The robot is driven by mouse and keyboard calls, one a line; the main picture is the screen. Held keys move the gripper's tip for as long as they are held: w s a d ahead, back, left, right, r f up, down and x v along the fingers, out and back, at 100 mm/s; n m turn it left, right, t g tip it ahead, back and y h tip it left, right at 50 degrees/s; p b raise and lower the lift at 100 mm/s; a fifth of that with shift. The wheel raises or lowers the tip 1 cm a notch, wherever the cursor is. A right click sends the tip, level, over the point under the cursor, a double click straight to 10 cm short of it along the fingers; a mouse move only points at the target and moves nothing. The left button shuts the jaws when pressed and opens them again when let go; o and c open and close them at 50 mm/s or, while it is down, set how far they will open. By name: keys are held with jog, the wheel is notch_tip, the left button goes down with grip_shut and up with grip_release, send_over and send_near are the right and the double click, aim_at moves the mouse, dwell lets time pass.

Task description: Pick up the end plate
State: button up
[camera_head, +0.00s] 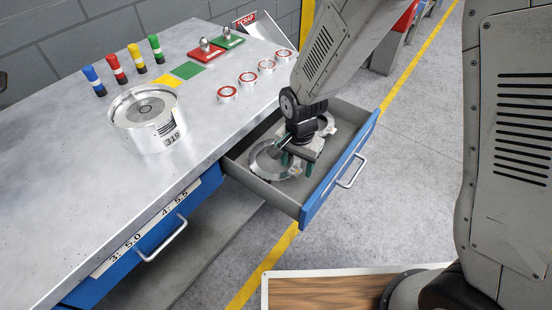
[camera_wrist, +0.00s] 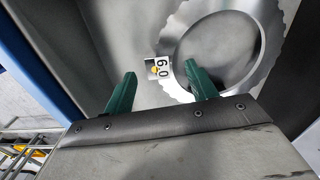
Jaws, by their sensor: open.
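A metal ring-shaped end plate (camera_head: 262,166) lies flat in the open drawer, on its left side. In the wrist view the end plate (camera_wrist: 268,38) has a notched outer edge and a wide round hole. A small label (camera_wrist: 158,68) reading 6.0, upside down, shows beside its rim. My gripper (camera_head: 296,164) is inside the drawer area, pointing down, with its green fingers apart by the ring. In the wrist view the left finger is off the ring and the right one overlaps its near edge. Whether they touch it, I cannot tell. Nothing is held.
The drawer (camera_head: 347,172) has grey walls and a blue front. Another metal part (camera_head: 326,124) lies behind my gripper, partly hidden. The bench holds a metal drum (camera_head: 147,118) marked 319, red-ringed discs (camera_head: 248,78), coloured cylinders (camera_head: 115,69) and a scrap bin (camera_head: 262,27).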

jog(key=shift+f, duration=0.2)
dwell(0.3)
grip_shut()
jog(key=shift+r, duration=0.15)
